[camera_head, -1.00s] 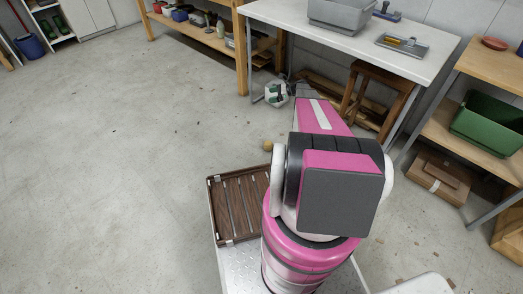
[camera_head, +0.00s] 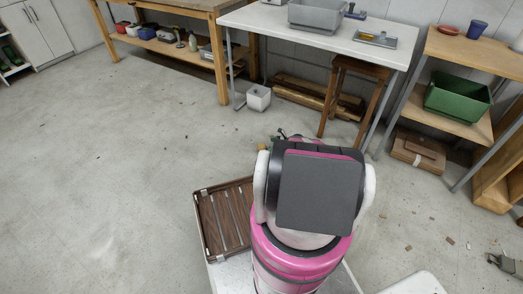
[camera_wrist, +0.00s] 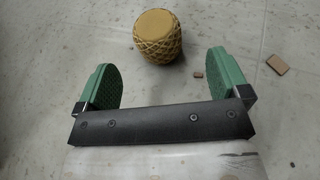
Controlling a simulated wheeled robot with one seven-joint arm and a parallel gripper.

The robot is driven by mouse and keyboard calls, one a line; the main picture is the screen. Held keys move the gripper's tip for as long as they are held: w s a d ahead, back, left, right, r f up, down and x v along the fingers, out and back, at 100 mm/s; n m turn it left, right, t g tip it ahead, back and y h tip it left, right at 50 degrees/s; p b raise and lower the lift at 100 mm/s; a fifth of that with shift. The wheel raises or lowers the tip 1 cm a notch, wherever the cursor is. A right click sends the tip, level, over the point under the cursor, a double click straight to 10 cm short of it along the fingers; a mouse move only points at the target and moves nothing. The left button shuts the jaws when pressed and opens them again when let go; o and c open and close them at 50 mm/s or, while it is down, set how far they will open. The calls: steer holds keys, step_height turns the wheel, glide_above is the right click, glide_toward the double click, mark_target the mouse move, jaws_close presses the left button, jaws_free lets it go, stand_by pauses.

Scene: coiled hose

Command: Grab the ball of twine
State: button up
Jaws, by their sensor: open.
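The ball of twine (camera_wrist: 158,37) is a yellow-tan, squat ball with a criss-cross wrap and a flat, pale brown top. It rests on the concrete floor in the wrist view, just beyond my gripper (camera_wrist: 160,66) and roughly centred between its fingers. My gripper's two green-padded fingers are wide apart with nothing between them. The ball is not touched by either finger. In the head view my pink arm hides most of that spot; only a small part of my gripper (camera_head: 278,138) shows past it.
Small brown chips (camera_wrist: 277,64) lie on the floor near the ball. A wooden stool (camera_head: 357,70) is beneath the table. A green bin (camera_head: 457,98) sits on the right shelf. The floor at left is clear.

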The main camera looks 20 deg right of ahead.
steer(key=x, duration=0.7)
steer(key=shift+s+a, duration=0.15)
steer(key=shift+a, duration=0.15)
steer(key=c, duration=1)
